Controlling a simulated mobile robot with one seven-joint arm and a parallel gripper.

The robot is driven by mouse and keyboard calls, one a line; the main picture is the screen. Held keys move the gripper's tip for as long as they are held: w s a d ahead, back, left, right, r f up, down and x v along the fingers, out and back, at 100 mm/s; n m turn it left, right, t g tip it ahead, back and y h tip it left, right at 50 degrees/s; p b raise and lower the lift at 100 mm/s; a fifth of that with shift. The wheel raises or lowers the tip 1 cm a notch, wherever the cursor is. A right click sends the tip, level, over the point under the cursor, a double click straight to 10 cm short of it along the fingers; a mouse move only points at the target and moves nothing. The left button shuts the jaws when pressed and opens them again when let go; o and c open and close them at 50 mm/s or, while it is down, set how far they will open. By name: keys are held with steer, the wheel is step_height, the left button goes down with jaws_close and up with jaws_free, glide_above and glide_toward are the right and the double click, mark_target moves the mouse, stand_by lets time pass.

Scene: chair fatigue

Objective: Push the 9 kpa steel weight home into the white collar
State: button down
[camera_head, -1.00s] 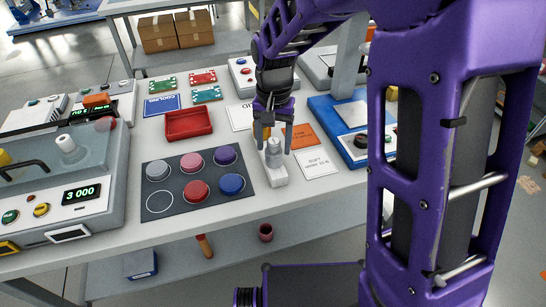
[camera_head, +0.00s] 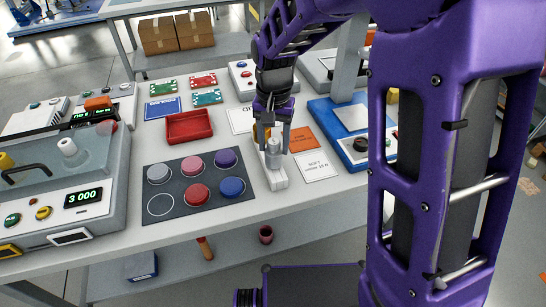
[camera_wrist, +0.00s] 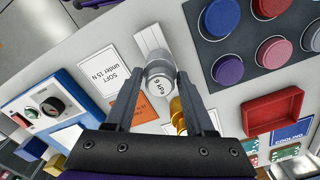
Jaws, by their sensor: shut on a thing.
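The 9 kPa steel weight (camera_wrist: 160,80) is a short grey cylinder with its label on the top face in the wrist view. It also shows in the head view (camera_head: 274,152), upright over the white block. My gripper (camera_wrist: 162,76) has one finger on each side of the weight and is shut on it. The white fixture (camera_wrist: 150,40) with a slotted end extends beyond the weight; it also shows in the head view (camera_head: 275,178). The collar's opening is hidden by the weight, so I cannot tell how deep the weight sits. A brass weight (camera_wrist: 178,112) stands close beside the right finger.
A dark mat (camera_head: 160,175) with coloured discs lies left of the fixture. A red tray (camera_head: 189,126) is behind it. An orange card (camera_head: 300,138) and a white "SOFT" card (camera_head: 316,166) lie to the right, near a blue-based device (camera_head: 335,125).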

steer(key=shift+r+p, duration=0.95)
steer(key=shift+r, duration=0.4)
steer(key=shift+r, duration=0.1)
steer(key=shift+r+p, duration=1.25)
steer(key=shift+r, duration=0.65)
